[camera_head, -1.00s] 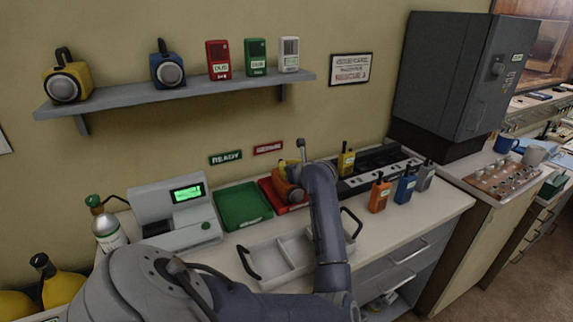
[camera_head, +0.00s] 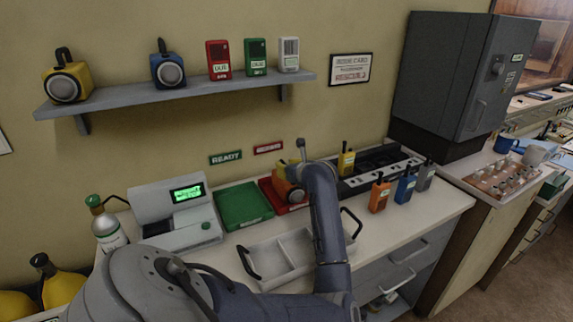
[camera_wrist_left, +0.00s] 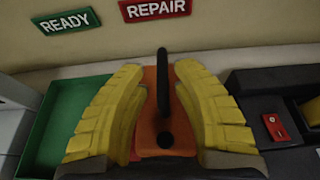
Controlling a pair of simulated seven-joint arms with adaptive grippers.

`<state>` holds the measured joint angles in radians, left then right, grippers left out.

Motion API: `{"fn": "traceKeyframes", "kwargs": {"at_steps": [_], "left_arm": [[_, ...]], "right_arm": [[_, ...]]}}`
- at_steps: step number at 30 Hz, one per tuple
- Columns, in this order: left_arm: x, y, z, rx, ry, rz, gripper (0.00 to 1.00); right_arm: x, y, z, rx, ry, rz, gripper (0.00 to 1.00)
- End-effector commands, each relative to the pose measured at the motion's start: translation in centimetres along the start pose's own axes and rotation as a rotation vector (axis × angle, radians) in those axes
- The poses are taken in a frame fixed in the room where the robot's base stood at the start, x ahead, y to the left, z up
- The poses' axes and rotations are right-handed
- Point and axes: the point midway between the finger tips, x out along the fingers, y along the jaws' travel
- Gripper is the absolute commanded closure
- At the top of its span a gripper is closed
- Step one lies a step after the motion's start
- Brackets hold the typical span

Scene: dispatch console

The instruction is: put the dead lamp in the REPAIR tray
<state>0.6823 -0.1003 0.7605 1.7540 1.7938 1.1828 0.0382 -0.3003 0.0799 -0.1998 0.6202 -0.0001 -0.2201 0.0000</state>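The orange lamp (camera_head: 291,193) with a black handle is at the red REPAIR tray (camera_head: 268,188), beneath the red sign. In the left wrist view the lamp (camera_wrist_left: 166,138) is upright between the two yellow fingers of my left gripper (camera_wrist_left: 166,95), which press close on both its sides. In the head view my left gripper (camera_head: 284,170) is over the tray, partly hidden by my arm. Whether the lamp's base touches the tray floor is hidden. My right gripper is not in view.
The empty green tray (camera_head: 243,206) is left of the red one, under the READY sign (camera_head: 225,157). A grey divided carrier (camera_head: 278,262) stands in front. A test unit (camera_head: 180,215) is at left; a charger rack (camera_head: 375,168) and several radios are at right.

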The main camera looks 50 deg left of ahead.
Motion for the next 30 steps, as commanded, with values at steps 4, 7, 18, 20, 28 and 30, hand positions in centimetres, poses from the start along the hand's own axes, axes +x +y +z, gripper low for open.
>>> {"fn": "traceKeyframes", "kwargs": {"at_steps": [4, 7, 18, 20, 28, 30], "left_arm": [[-1.7, -0.1, -0.1, -0.001, 0.000, -0.002, 0.73], [-3.2, -0.1, -0.1, -0.001, 0.000, -0.002, 0.73], [-7.0, 0.0, -0.1, 0.000, 0.001, 0.000, 0.73], [-7.2, 0.0, 0.0, 0.000, 0.000, 0.000, 0.73], [-7.4, 0.0, 0.0, 0.000, 0.000, 0.000, 0.73], [-7.4, 0.0, 0.0, 0.000, 0.000, 0.000, 0.73]], "right_arm": [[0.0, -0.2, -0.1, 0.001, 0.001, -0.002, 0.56], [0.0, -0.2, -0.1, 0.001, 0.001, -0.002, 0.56], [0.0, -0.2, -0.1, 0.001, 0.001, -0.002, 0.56], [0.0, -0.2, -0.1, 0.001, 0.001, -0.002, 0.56], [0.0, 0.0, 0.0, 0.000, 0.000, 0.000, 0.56], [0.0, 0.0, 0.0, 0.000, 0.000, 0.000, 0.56]]}}
